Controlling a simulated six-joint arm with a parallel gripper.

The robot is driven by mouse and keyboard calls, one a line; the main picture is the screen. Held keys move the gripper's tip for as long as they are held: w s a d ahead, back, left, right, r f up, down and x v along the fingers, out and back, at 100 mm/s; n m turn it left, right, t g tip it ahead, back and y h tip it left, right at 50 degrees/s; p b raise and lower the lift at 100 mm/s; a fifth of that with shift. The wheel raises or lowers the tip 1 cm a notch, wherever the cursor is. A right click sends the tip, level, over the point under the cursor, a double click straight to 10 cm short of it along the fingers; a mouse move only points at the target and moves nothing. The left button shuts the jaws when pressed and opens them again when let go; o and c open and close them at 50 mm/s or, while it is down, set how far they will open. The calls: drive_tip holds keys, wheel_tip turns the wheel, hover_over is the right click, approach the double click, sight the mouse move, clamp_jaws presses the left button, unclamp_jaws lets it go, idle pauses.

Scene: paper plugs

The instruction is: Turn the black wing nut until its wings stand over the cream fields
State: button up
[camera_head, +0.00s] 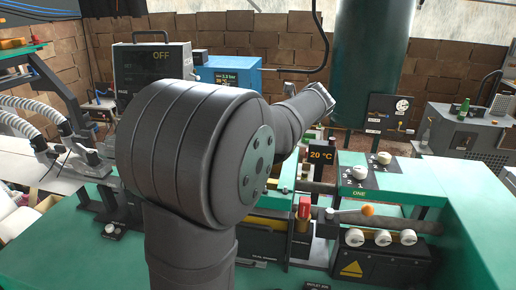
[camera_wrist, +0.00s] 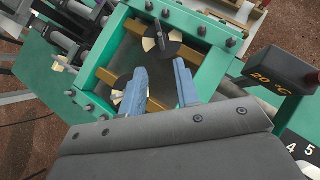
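In the wrist view, a round disc with cream and black fields (camera_wrist: 150,43) sits in a green frame (camera_wrist: 110,52), just beyond my fingertips. A black wing nut (camera_wrist: 162,37) seems to stand at its middle; how its wings lie against the cream fields is hard to tell. A second disc with cream and black fields (camera_wrist: 118,84) sits lower left, partly behind my left finger. My gripper (camera_wrist: 160,66) is open, its two blue-grey fingers apart with nothing visible between them. In the head view, my arm hides the gripper and the discs.
A 20 °C display (camera_head: 321,154) stands close to the arm; it also shows at the right of the wrist view (camera_wrist: 280,72). White knobs (camera_head: 381,237), an orange-tipped lever (camera_head: 350,210) and a red-topped part (camera_head: 303,210) lie to the right. Bolts line the green frame.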

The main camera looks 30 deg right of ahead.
drive_tip(key=x, duration=1.2)
drive_tip(key=shift+w+f, duration=0.2)
drive_tip(key=shift+f, duration=0.05)
clamp_jaws()
